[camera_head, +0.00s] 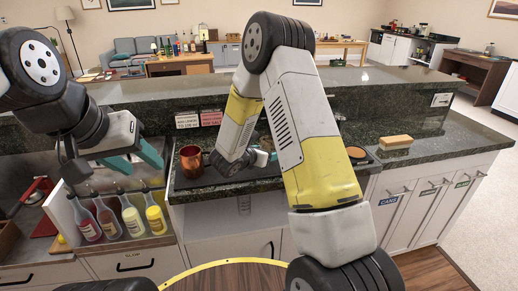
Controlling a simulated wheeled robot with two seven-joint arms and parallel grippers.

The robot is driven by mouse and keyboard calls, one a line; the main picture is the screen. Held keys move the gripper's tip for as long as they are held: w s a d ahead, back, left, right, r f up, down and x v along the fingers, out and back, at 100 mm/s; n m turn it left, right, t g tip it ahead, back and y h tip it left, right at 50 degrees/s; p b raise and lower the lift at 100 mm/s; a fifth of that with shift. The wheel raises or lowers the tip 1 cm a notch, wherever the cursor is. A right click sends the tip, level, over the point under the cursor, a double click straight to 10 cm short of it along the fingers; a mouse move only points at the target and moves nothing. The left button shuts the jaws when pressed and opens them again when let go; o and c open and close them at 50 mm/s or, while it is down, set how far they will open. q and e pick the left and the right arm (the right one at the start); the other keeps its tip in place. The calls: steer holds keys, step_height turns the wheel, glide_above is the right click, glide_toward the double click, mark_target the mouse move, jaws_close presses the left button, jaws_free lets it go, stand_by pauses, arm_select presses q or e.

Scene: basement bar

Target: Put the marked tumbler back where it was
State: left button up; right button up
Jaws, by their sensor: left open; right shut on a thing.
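I cannot make out the marked tumbler for sure in the head view. My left gripper (140,157) has teal fingers and is open and empty, above the bottles at the left end of the counter. My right arm reaches up and bends down over the dark counter. My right gripper (268,153) is low over the counter, largely hidden behind my own wrist and forearm. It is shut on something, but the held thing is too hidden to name. A copper mug (191,161) stands on the counter to the left of my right wrist.
Several sauce bottles (131,218) stand in a rack at the left. Two small signs (198,118) are on the raised ledge's face.

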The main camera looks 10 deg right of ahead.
steer(key=shift+f, duration=0.55)
steer(key=shift+f, duration=0.15)
steer(key=o, duration=1.8)
steer(key=shift+c, duration=0.2)
